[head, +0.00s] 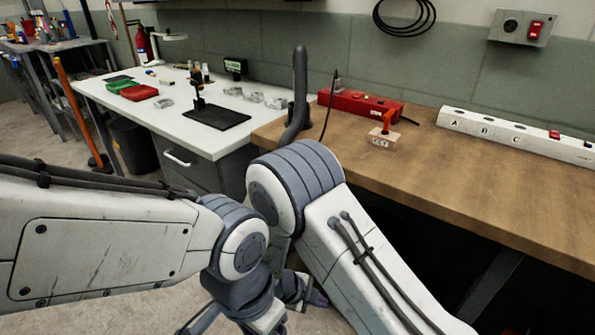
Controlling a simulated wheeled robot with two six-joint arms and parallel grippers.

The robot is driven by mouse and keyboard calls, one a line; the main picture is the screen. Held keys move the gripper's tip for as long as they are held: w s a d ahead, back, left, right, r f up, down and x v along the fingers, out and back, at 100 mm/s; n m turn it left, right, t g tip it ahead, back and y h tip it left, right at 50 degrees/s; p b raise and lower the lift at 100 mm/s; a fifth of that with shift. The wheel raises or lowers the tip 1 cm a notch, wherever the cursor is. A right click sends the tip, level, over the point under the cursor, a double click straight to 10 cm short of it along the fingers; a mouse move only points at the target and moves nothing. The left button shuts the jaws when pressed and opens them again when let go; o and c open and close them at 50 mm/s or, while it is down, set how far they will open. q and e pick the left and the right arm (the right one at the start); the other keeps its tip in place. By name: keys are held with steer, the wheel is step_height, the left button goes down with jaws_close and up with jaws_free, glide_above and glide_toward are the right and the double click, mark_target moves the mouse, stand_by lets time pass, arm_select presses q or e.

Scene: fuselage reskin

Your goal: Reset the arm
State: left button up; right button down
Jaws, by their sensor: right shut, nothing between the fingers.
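My right arm comes in from the lower right, bends at a high elbow in the middle of the head view, and folds back down. My right gripper (316,297) is small and low in the picture, partly hidden behind my arm links. It is shut and empty, clear of the benches and in front of them. My left arm comes in from the left and bends down at a joint beside the right elbow. It runs out at the bottom edge, and I do not make out its gripper.
A wooden bench (470,165) at right holds a red case (360,104), a small block with an orange-red handle (386,128) and a white strip marked A, B, C (512,134). A white table (190,135) carries red and green trays. A dark bin (131,145) stands beside it.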

steer(key=w+r+n+t+y, duration=0.3)
steer(key=w+r+n+y, duration=0.3)
steer(key=w+r+n, duration=0.35)
steer(key=s+d+r+n+g, duration=0.2)
steer(key=s+d+r+n, duration=0.2)
steer(key=s+d+n, duration=0.3)
steer(key=s+d+r+n+g, duration=0.1)
steer(key=s+d+r+n, duration=0.3)
steer(key=s+d+n, duration=0.3)
steer(key=s+a+r+n+g+y, duration=0.1)
steer(key=s+a+r+n, duration=0.2)
steer(key=s+a, duration=0.45)
steer(key=s+a+r+n+g+y, duration=0.1)
steer(key=s+a+r+n+g, duration=0.15)
steer(key=s+a, duration=0.5)
step_height(320, 180, up, 25)
steer(key=n+p, duration=0.1)
steer(key=p, duration=2.3)
steer(key=shift+t, duration=0.35)
steer(key=shift+a, duration=0.1)
